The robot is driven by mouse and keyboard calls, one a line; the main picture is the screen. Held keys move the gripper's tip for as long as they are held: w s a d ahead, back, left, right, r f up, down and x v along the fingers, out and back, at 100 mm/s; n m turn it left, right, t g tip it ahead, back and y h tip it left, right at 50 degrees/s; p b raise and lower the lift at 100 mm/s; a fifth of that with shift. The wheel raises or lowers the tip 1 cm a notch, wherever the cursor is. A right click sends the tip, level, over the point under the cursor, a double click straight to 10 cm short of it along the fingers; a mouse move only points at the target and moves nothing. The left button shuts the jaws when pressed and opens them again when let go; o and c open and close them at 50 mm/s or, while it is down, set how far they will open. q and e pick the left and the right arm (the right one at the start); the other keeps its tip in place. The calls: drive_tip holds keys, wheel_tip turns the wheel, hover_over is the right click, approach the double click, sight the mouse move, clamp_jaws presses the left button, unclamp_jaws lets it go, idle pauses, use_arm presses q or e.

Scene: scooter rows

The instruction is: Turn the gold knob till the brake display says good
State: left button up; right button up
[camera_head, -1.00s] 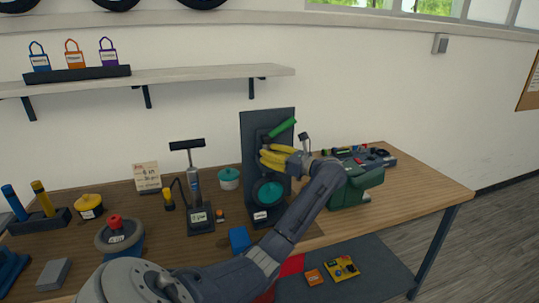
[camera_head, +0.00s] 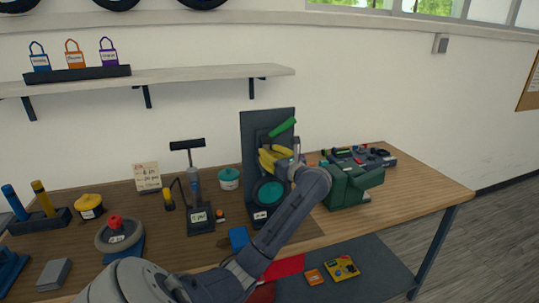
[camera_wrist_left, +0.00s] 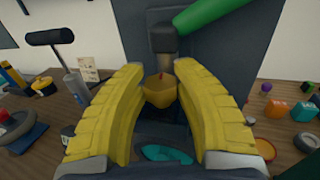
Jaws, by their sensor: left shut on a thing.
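The gold knob (camera_wrist_left: 160,92) is in the middle of the left wrist view, under a dark block on a dark upright panel (camera_head: 254,128). My left gripper (camera_head: 275,160) has yellow fingers and is shut on the knob, one finger on each side. In the head view the fingers hide the knob. A green lever (camera_head: 283,127) sticks out above it; the lever also shows in the left wrist view (camera_wrist_left: 215,12). A teal disc (camera_head: 270,193) sits below. A small display (camera_head: 260,215) is at the foot of the panel, too small to read. My right gripper is not in view.
A pump (camera_head: 196,190) with a T-handle and a teal-lidded pot (camera_head: 229,178) stand left of the panel. A green case (camera_head: 355,187) is close to my wrist on the right. A blue block (camera_head: 239,238) lies in front.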

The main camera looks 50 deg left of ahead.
use_arm(q)
drive_tip(key=o, duration=1.2)
drive_tip(key=shift+d, duration=0.15)
drive_tip(key=d, duration=0.4)
drive_tip(key=s+d, duration=0.1)
drive_tip(key=d, duration=0.6)
drive_tip(key=shift+s+d, duration=0.15)
drive_tip(key=shift+d, duration=0.15)
